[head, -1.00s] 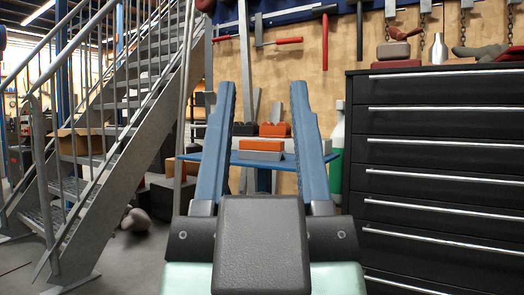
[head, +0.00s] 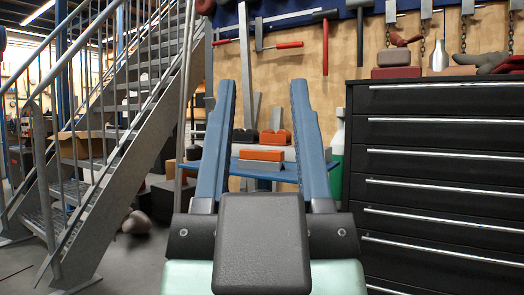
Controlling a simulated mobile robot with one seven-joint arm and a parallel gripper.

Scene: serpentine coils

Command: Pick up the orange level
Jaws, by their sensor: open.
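My gripper (head: 262,88) shows in the head view with its two blue fingers wide apart and nothing between them. Beyond it, between the fingers in the picture, an orange bar-shaped block (head: 262,155) rests on a grey block (head: 259,165) on a blue table. Another orange piece (head: 276,137) with a dark notched top lies farther back on a pale block. Both orange pieces are small here, and I cannot tell for sure which is the level. The gripper is apart from both.
The blue table (head: 240,171) is partly hidden by my fingers. A black drawer cabinet (head: 440,150) stands close on the right, with several items on top. A metal staircase (head: 110,130) fills the left. A green-and-white bottle (head: 337,150) is beside the table.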

